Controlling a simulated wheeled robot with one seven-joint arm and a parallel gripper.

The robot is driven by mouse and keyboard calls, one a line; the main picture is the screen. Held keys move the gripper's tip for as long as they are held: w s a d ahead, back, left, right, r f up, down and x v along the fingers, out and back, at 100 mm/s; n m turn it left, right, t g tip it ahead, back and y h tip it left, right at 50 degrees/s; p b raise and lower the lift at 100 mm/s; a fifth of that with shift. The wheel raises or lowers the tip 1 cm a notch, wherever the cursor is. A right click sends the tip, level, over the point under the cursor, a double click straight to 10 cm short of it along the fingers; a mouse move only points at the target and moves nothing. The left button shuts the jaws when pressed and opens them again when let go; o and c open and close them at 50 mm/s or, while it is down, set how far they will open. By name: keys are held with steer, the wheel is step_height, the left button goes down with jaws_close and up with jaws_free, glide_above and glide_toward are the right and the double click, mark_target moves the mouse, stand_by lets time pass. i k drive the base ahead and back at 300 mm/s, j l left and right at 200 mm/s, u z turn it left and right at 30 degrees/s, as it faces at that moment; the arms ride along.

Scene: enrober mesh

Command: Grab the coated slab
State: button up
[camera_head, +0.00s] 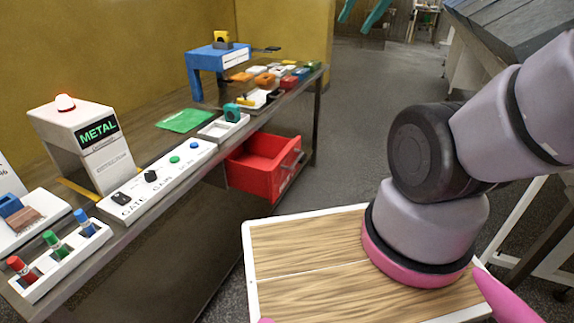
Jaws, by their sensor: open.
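A brown slab (25,222) lies on a white tray at the far left of the camera_head view, beside a blue block (10,206). It may be the coated slab, but I cannot tell for sure. Several small coloured pieces, one of them orange (241,77), lie at the far end of the bench. My arm rises at the right and leaves the picture at the right edge. My gripper is not in view, so its place relative to the slab does not show.
The long bench (186,192) carries a metal detector (85,143), a control panel (158,178), a green sheet (185,120) and a blue stand (217,60). A red drawer (262,163) sticks out from its front. Grey floor (365,130) is clear beyond.

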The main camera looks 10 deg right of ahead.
mark_target(28, 216)
steer(key=u, duration=1.85)
steer(key=i+j+z, duration=0.15)
steer(key=j, duration=0.2)
steer(key=i+j+z, duration=0.15)
steer(key=j, duration=0.2)
steer(key=i+j+z, duration=0.2)
steer(key=j, duration=0.15)
steer(key=j+z, duration=0.15)
steer(key=j, duration=0.25)
steer(key=i, duration=0.05)
